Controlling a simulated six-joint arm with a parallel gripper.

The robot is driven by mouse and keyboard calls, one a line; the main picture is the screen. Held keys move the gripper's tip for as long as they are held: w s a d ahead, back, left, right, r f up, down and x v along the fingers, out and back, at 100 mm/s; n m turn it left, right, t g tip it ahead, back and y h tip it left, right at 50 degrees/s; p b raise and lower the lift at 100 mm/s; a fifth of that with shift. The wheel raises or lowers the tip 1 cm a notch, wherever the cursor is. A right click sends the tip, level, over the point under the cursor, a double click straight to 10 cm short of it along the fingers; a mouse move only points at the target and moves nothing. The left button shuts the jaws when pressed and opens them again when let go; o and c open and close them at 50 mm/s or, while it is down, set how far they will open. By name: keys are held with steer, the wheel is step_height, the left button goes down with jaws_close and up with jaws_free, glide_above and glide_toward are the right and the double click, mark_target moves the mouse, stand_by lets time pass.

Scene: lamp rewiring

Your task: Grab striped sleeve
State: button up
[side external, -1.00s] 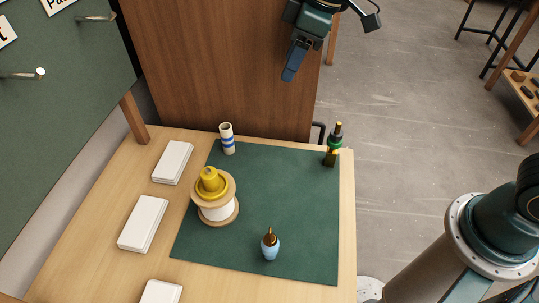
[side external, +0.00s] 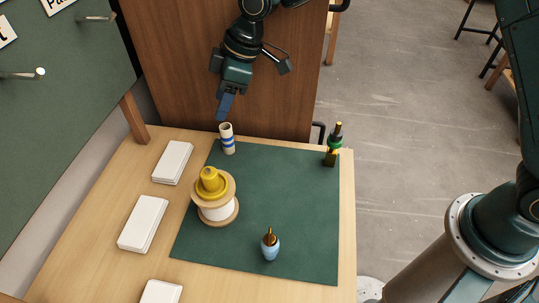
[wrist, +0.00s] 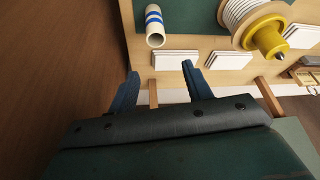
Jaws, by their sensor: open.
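The striped sleeve (side external: 227,139) is a short white tube with blue bands. It stands upright at the back left corner of the green mat (side external: 285,195). My gripper (side external: 225,107) is just above and behind the sleeve in the side view, pointing down. In the wrist view the two blue fingers of my gripper (wrist: 160,88) are spread apart with nothing between them. The sleeve (wrist: 154,22) shows there beyond the fingertips, its open end towards the camera. The gap between fingers and sleeve is hard to judge.
A wooden spool of white cord (side external: 215,212) with a yellow part (side external: 210,181) on top stands near the sleeve. A green-banded item (side external: 333,146) and a pale blue item (side external: 270,245) stand on the mat. White stacks (side external: 144,223) line the left. The mat's middle is clear.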

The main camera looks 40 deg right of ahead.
mark_target(224, 132)
steer(key=shift+f, duration=0.1)
steer(key=shift+f, duration=2.25)
steer(key=shift+f, duration=0.6)
steer(key=shift+x, duration=2)
steer(key=shift+s+d+f, duration=0.1)
steer(key=shift+d, duration=0.1)
steer(key=c, duration=1)
steer(key=shift+c, duration=0.2)
